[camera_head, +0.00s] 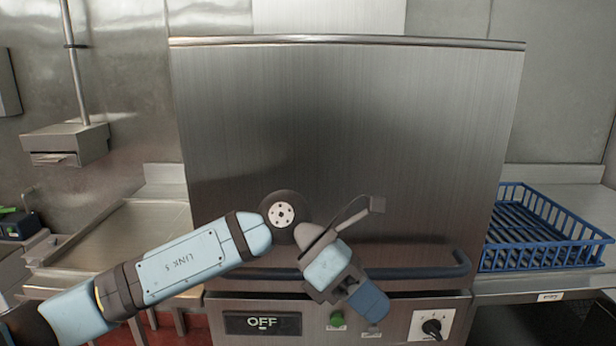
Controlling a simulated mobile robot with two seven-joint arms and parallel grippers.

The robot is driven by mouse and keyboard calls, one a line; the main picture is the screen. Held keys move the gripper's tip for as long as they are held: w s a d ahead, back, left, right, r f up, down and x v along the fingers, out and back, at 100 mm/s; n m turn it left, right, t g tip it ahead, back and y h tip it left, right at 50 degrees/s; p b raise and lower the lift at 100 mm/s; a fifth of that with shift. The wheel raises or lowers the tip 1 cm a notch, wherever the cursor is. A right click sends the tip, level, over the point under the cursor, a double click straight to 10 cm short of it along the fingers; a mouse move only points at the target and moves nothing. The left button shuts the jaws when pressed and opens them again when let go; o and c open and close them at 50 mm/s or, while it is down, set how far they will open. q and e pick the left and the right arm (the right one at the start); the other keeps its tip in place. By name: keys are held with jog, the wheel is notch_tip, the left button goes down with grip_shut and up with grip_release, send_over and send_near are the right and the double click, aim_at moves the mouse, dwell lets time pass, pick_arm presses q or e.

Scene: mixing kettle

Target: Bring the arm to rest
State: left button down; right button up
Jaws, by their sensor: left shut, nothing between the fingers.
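My left arm (190,263) comes in from the lower left, in front of a large steel machine (345,120). Its wrist bends down and my left gripper (368,302) points to the lower right. The gripper is shut and holds nothing. It overlaps the dark handle bar (425,270) and the front panel in the picture; whether it touches them I cannot tell. My right gripper is out of view.
The front panel has an OFF display (262,323), a green button (337,319) and a black knob (432,327). A blue rack (540,228) sits on the right counter. A steel counter (120,235) lies at left, below a wall box (65,145).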

pick_arm(q)
jog(key=w+a+f+m+t+h, duration=0.1)
jog(key=a+f+m+t+h, duration=0.35)
jog(key=m+t, duration=1)
jog(key=w+a+f+m+t+h, duration=0.15)
jog(key=a+f+m+t, duration=0.7)
jog(key=m, duration=1.15)
jog(key=s+a+f+n+g+y, duration=0.2)
jog(key=s+a+f+n+y, duration=0.25)
jog(key=f, duration=0.35)
jog(key=s+a+f+n+g+y, duration=0.2)
jog(key=s+a+f+n+y, duration=0.3)
jog(key=f, duration=0.3)
jog(key=s+a+f+n+g+y, duration=0.2)
jog(key=s+a+f+n+y, duration=0.15)
jog(key=s+f, duration=0.35)
notch_tip(320, 180, up, 17)
jog(key=a+p, duration=0.2)
jog(key=p, duration=2.3)
jog(key=shift+f, duration=0.2)
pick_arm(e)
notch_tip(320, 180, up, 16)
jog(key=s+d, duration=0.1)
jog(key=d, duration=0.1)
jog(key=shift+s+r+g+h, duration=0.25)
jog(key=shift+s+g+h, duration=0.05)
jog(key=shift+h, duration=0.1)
